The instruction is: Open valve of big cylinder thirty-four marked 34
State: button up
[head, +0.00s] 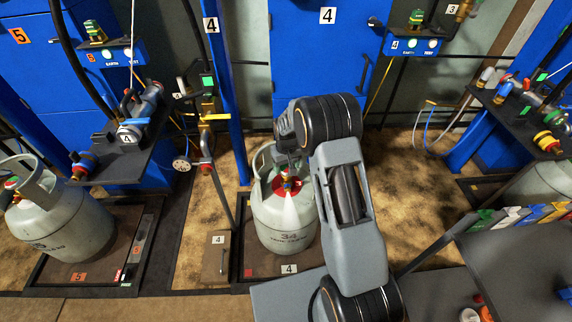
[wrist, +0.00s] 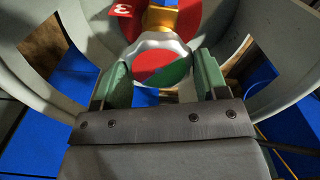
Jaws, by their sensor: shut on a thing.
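The big cylinder (head: 284,226), grey and marked 34, stands upright on a scale platform in the middle of the head view. Its collar (wrist: 233,30) surrounds my gripper in the wrist view. My gripper (wrist: 163,75) points into the collar from above, and its two green fingers are shut on the valve knob (wrist: 160,70), a round knob with a red and green top and a pale rim. A red disc (wrist: 195,17) and a brass part (wrist: 160,18) sit just beyond the knob. In the head view my arm hides part of the cylinder's right side and the valve.
Another grey cylinder (head: 62,222) stands on the scale marked 5 at left. A black shelf (head: 128,152) with hose fittings is between them. A blue post (head: 226,95) rises close behind cylinder 34. A grey table (head: 520,255) with coloured clips is at right.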

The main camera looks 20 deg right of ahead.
aim_at(286, 166)
jog(key=shift+n, duration=0.3)
dwell(0.4)
jog(key=o, duration=0.9)
notch_tip(286, 166, up, 14)
jog(key=p, duration=0.3)
jog(key=shift+f, duration=0.1)
